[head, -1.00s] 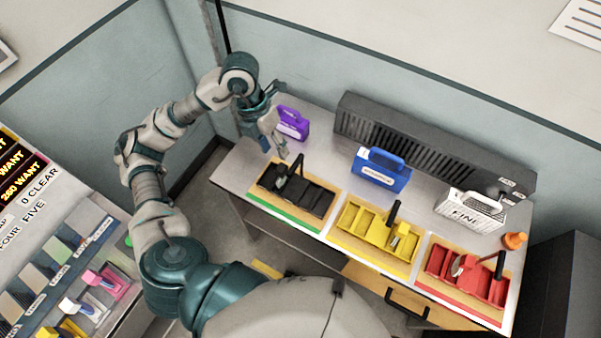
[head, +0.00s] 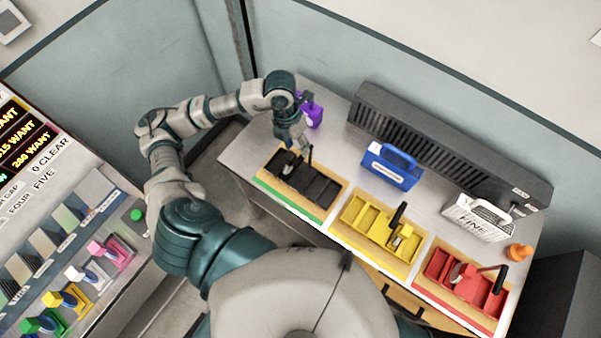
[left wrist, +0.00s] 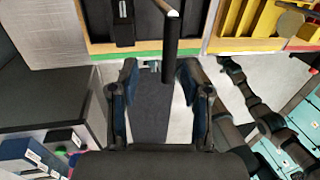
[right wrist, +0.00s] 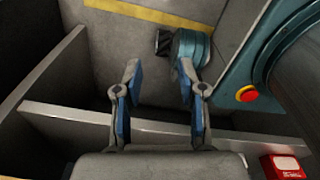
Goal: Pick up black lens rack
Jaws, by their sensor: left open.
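The black lens rack (head: 318,189) sits on a tan mat with a green front edge, at the left end of the grey bench. An upright black handle (head: 309,154) rises from it. My left gripper (head: 298,146) is open and empty above the rack's back part, close to the handle. In the left wrist view the rack (left wrist: 144,25) fills the top and its handle (left wrist: 170,35) shows just beyond the open fingertips (left wrist: 158,72). I cannot tell whether they touch. My right gripper (right wrist: 158,76) is open and empty, away from the bench.
A yellow rack (head: 368,231) and a red rack (head: 455,287) stand to the right. Behind are a purple case (head: 313,112), a blue case (head: 389,168), a white case (head: 479,218) and a long black vented unit (head: 455,143). An orange object (head: 519,252) stands at the right end.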

